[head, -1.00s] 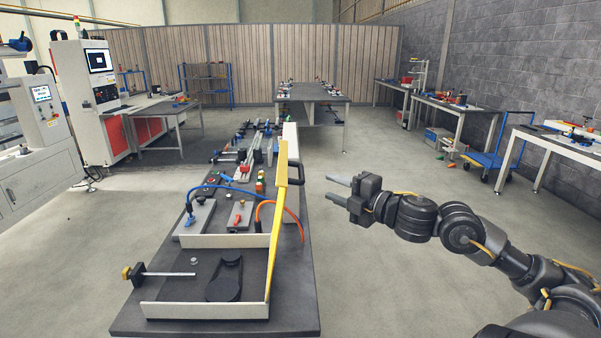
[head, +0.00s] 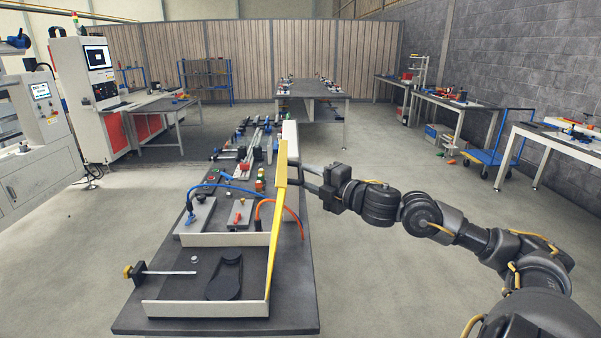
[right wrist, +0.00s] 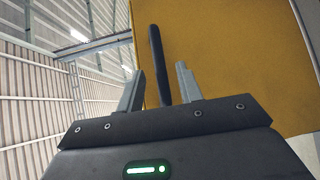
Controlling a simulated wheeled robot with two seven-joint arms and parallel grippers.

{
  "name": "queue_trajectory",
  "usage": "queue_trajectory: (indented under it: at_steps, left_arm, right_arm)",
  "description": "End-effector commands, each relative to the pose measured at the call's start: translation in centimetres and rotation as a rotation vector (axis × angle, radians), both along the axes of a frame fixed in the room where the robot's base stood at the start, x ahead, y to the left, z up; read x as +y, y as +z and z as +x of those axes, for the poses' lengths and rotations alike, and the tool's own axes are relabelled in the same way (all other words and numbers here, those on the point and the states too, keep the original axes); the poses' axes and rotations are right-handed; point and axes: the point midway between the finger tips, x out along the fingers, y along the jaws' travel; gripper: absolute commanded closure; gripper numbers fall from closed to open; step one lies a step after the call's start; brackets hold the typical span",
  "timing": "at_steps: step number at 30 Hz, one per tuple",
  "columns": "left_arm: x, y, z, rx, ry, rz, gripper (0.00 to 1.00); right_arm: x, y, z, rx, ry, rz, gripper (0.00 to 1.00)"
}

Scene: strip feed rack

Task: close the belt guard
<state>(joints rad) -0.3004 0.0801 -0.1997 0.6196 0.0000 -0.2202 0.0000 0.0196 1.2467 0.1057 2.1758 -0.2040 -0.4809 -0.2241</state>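The belt guard (head: 280,172) is a yellow panel that stands raised, seen nearly edge-on, at the right side of a pale low-walled frame (head: 205,310). A dark belt on two pulleys (head: 226,276) lies uncovered inside the frame. My right gripper (head: 306,177) is at the guard's right face, by its handle. In the right wrist view the yellow panel (right wrist: 230,60) fills the right part. The black handle (right wrist: 156,55) stands between my two open fingers, with gaps visible on both sides. My left gripper is not in view.
A rod with a yellow-and-black knob (head: 135,272) reaches into the frame from the left. A grey box (head: 196,215) with a blue hose and an orange hose (head: 262,208) lie behind the frame.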

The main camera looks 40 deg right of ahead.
Motion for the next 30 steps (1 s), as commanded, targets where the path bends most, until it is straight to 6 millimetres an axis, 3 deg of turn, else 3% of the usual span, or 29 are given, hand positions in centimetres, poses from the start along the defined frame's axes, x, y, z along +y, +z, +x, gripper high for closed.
queue_trajectory:
  at_steps: [12,23,30]
  left_arm:
    - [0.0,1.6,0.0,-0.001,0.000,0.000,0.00]
    - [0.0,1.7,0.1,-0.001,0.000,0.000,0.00]
    - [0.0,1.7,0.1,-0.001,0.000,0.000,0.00]
  right_arm:
    - [0.6,0.1,3.2,0.000,0.002,0.001,0.64]
    - [0.6,-0.1,3.5,0.001,0.004,-0.002,0.64]
    - [0.6,-0.1,3.5,0.001,0.004,-0.002,0.93]
